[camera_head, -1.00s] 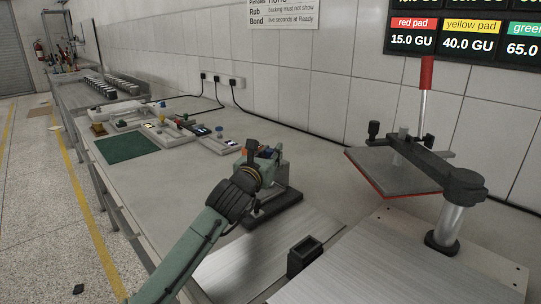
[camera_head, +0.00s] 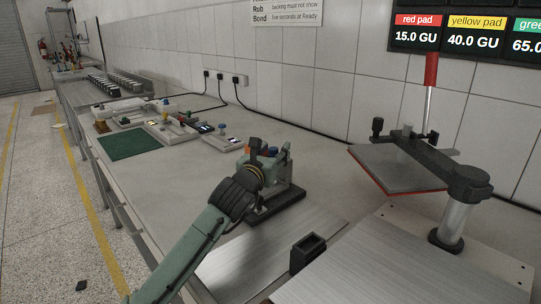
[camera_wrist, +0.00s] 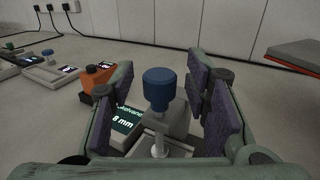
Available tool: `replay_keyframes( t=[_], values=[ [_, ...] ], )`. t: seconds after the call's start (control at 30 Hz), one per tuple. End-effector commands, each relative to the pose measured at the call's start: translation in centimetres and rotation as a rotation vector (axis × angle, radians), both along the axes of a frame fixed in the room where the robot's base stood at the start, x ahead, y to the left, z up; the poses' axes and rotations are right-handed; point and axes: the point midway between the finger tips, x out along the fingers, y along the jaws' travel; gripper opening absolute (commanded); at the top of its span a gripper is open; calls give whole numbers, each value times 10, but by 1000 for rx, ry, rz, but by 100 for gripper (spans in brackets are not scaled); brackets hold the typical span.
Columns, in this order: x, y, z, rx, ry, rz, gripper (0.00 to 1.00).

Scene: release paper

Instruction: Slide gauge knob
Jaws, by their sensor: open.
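A blue gauge knob (camera_wrist: 160,88) stands upright on a thin metal stem in the middle of the wrist view. Behind and left of it is a dark display (camera_wrist: 126,120) with "8 mm" and partly hidden lettering. My gripper (camera_wrist: 158,82) is open, with purple-padded fingers on both sides of the knob and visible gaps between. In the head view my gripper (camera_head: 262,166) is at the gauge, whose dark base plate (camera_head: 277,206) rests on the bench. The gripper hides much of the gauge there.
An orange block (camera_wrist: 97,76) is beside the left finger in the wrist view. In the head view, a black open box (camera_head: 307,252) stands in front, and a press with a red-edged plate (camera_head: 400,165) is at right. A green mat (camera_head: 131,145) and small devices lie farther back.

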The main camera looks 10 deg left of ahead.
Motion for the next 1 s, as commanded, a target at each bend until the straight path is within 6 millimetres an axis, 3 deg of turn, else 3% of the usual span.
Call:
replay_keyframes(
  t=[0.17, 0.4, 0.6, 1.0],
  values=[
    [-22, 4, 0, 2, 0, 3, 43],
    [-74, 11, 0, 3, 0, 4, 43],
    [-105, 13, 0, 1, 0, 2, 43],
    [-118, 14, 0, 0, 1, 0, 43]
  ],
)
